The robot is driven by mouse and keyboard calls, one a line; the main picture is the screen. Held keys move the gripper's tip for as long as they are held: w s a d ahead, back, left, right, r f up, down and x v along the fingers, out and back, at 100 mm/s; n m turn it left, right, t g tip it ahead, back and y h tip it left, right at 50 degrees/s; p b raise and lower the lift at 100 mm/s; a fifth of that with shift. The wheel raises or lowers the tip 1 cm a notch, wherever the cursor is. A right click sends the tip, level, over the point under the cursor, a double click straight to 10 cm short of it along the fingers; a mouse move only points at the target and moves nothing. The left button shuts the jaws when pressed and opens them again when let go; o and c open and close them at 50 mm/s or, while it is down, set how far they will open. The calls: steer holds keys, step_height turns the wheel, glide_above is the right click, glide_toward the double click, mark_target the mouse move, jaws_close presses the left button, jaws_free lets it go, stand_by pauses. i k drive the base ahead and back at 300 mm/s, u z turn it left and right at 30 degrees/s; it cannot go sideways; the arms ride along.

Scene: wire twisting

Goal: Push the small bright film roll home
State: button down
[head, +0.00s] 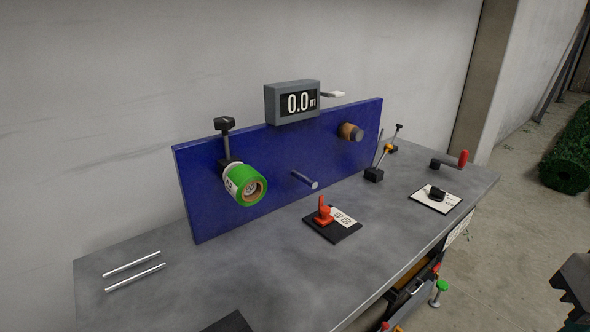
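A bright green film roll (256,180) with a white label and a brown core sits at the left part of the upright blue panel (215,215). Its open end faces out toward the lower right. Its rear end, near the panel, is hidden, so I cannot tell whether it touches the panel. A black-topped post (225,140) stands just behind and above it. My gripper is not recognisable in this view.
A bare metal peg (304,179) and a brown roll (346,131) are on the panel. A display (293,101) reads 0.0 m. On the grey bench (200,280) are a red switch (324,212), a black knob (437,193) and two rods (132,264). An unidentified dark object (574,285) is at the right edge.

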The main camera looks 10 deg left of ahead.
mark_target(241, 176)
steer(key=u, duration=1.1)
steer(key=i, duration=0.3)
steer(key=z, duration=0.05)
